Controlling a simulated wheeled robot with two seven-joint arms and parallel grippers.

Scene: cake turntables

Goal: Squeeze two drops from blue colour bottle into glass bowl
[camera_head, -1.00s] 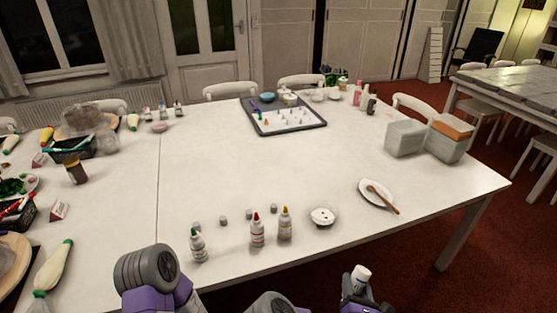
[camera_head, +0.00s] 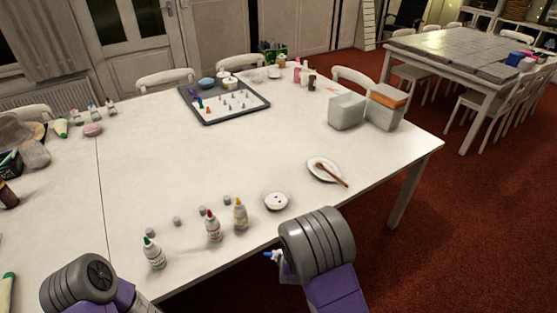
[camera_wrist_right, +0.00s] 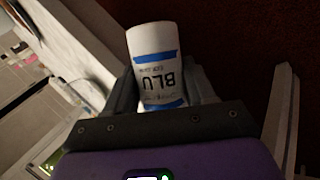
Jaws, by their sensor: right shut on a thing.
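The white bottle labelled BLU (camera_wrist_right: 158,65) is between the fingers of my right gripper (camera_wrist_right: 160,88), which is shut on it. In the head view its blue tip (camera_head: 270,254) points left, just off the table's front edge; my grey wrist hides most of the gripper. The bottle looks tilted there. A small pale round bowl (camera_head: 276,207), apparently the glass bowl, stands on the table above and beyond the tip, apart from it. Small dark marks show inside the bowl. My left arm shows at the bottom left, but its gripper is out of view.
Bottles with a green tip (camera_head: 154,254), a red tip (camera_head: 213,228) and a yellow tip (camera_head: 240,215) stand left of the bowl. Several small grey caps lie behind them. A plate (camera_head: 318,166) with a wooden-handled tool (camera_head: 331,173) lies right. The table's middle is clear.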

